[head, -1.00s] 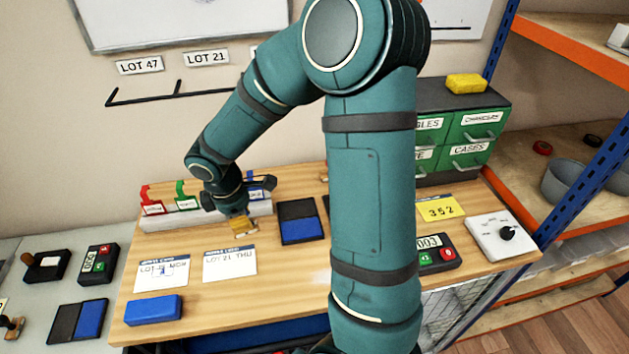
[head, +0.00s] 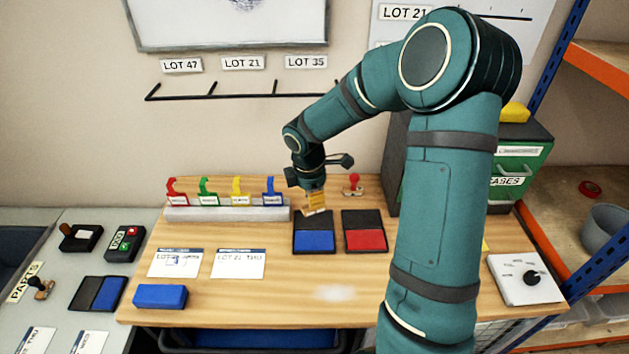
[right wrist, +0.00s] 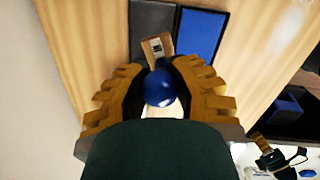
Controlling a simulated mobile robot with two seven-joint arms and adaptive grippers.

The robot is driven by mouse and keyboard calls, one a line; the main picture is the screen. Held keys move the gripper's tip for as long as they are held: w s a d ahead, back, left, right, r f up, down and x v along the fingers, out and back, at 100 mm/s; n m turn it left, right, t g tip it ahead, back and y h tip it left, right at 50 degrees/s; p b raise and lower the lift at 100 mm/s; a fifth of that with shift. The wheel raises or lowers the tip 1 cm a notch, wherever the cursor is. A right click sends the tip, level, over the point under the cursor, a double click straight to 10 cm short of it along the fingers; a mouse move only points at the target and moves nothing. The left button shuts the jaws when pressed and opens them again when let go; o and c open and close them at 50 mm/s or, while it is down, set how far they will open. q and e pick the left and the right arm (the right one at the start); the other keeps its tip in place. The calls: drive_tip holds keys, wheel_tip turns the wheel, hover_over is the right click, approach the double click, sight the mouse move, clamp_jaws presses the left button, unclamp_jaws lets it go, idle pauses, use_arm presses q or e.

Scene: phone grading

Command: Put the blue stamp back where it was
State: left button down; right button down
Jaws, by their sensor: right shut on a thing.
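My right gripper (head: 314,203) is shut on the blue stamp, at the back edge of the blue ink pad (head: 315,240) in the head view. In the right wrist view the stamp's round blue knob (right wrist: 159,88) sits between the fingers of the gripper (right wrist: 160,95), and its wooden base points toward the open pad (right wrist: 200,35). I cannot tell whether the base touches the table. The red stamp (head: 353,184) stands behind the red ink pad (head: 365,238), right of my gripper.
A tag rack (head: 228,213) with coloured hooks stands left of my gripper. Two cards (head: 237,263) and a blue block (head: 160,296) lie at the left; the left card bears a blue mark. A dial box (head: 523,279) is at the right. The front middle is clear.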

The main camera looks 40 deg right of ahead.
drive_tip(key=w+d+f, duration=0.1)
drive_tip(key=w+d, duration=0.1)
drive_tip(key=w, duration=0.1)
drive_tip(key=w+d, duration=0.3)
drive_tip(key=w+d+f+p, duration=0.1)
drive_tip(key=w+d, duration=0.2)
drive_tip(key=shift+w+d+f, duration=0.1)
drive_tip(key=shift+w+f, duration=0.15)
drive_tip(key=shift+f, duration=0.1)
drive_tip(key=f, duration=0.4)
drive_tip(key=shift+w+d+f, duration=0.2)
drive_tip(key=shift+w+d, duration=0.1)
drive_tip(key=shift+w, duration=0.05)
drive_tip(key=shift+f, duration=0.15)
drive_tip(key=c, duration=0.9)
unclamp_jaws()
drive_tip(key=shift+o, duration=0.2)
